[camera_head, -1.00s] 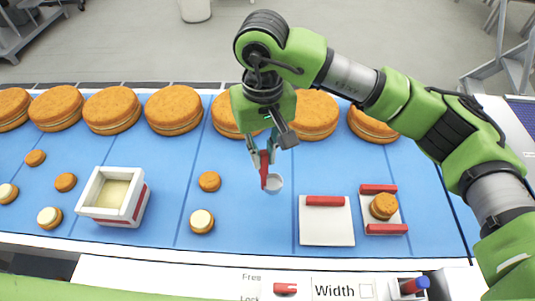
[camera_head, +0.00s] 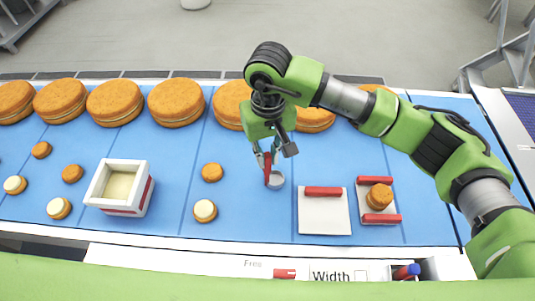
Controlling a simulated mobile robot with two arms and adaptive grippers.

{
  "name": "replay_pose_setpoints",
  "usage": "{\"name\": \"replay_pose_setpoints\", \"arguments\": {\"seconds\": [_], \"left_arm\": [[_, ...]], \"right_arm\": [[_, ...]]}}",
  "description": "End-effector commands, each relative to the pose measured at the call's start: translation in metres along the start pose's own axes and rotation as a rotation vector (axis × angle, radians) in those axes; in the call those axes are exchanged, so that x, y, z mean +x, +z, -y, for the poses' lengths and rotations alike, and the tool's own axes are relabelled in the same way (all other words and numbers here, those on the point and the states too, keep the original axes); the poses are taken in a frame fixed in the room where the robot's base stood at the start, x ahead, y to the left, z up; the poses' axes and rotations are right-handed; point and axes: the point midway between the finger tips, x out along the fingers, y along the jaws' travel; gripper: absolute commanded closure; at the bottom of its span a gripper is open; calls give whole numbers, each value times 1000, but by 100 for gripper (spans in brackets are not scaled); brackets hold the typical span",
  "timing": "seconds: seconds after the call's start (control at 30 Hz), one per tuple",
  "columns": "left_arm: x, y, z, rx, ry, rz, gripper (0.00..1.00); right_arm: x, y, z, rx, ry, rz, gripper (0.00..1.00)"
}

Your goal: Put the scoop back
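The scoop has a red handle (camera_head: 267,166) and a small pale grey bowl (camera_head: 276,181) at its lower end. My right gripper (camera_head: 265,157) is shut on the red handle, which hangs down steeply. The bowl is over the blue mat, and I cannot tell whether it touches it. A white box (camera_head: 108,208) with a red band and cream filling inside stands to the left. My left gripper is not in view.
A row of large round cakes (camera_head: 176,102) lines the back. Small rounds (camera_head: 205,211), some cream-topped, lie left of the scoop. A white board (camera_head: 324,221) with a red bar and a red-railed holder (camera_head: 378,218) bearing a small round are to the right. Blue mat (camera_head: 252,222) shows between.

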Motion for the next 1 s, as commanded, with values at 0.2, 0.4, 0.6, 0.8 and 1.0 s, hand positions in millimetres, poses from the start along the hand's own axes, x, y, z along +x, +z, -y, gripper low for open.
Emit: {"name": "replay_pose_setpoints", "arguments": {"seconds": [0.2,0.4,0.6,0.8,1.0], "left_arm": [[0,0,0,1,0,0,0],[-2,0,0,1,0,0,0],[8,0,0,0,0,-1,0],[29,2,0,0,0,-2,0],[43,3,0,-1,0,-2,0]], "right_arm": [[0,0,0,0,0,0,70],[-2,0,0,0,0,0,70],[-18,-2,0,-1,2,-6,70],[-62,-2,0,-1,2,-7,70],[-100,-1,0,0,1,-4,70]]}}
